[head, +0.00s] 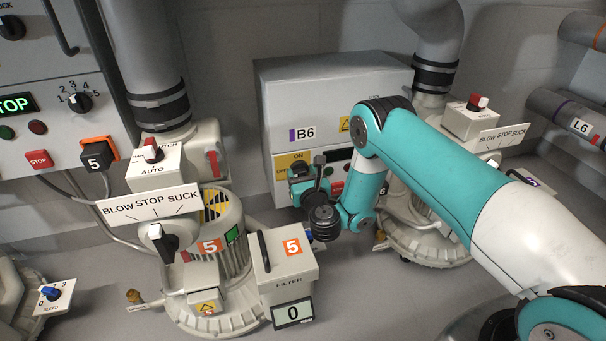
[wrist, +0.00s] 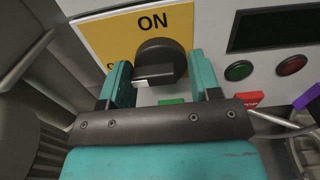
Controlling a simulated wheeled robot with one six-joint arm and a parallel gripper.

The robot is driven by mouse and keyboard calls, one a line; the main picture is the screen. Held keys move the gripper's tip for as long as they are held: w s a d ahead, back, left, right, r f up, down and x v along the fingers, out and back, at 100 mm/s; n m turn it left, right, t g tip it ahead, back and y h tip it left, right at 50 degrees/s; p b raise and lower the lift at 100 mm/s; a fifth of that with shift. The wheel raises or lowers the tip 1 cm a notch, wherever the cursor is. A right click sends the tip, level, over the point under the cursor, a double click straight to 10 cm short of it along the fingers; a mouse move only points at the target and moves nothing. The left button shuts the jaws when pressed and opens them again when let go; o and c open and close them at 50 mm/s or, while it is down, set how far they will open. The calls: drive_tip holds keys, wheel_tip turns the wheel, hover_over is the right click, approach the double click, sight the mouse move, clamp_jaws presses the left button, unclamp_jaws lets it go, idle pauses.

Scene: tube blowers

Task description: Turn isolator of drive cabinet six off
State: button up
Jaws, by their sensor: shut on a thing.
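The drive cabinet labelled B6 (head: 335,85) is a grey box against the wall behind the machines. On its front is a yellow isolator plate (wrist: 108,38) marked ON at the top; lettering at lower left is mostly hidden by a finger. The black isolator knob (wrist: 160,52) sits on the plate, and its white-tipped handle points left. My gripper (head: 303,172) is at the plate, partly hiding it in the head view. In the wrist view my gripper (wrist: 157,75) has its teal fingers on either side of the knob, shut on it.
Right of the plate are a dark display (wrist: 275,30), a green button (wrist: 239,70), a dark red button (wrist: 291,65) and a red STOP button (wrist: 249,99). Blower five (head: 215,240) and its filter box (head: 285,265) stand left of my arm; another blower (head: 425,225) is behind it.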

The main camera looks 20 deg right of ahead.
sight(298, 99)
drive_tip(key=o, duration=0.9)
drive_tip(key=shift+r, duration=0.15)
wheel_tip(298, 99, up, 20)
drive_tip(key=p, duration=1.9)
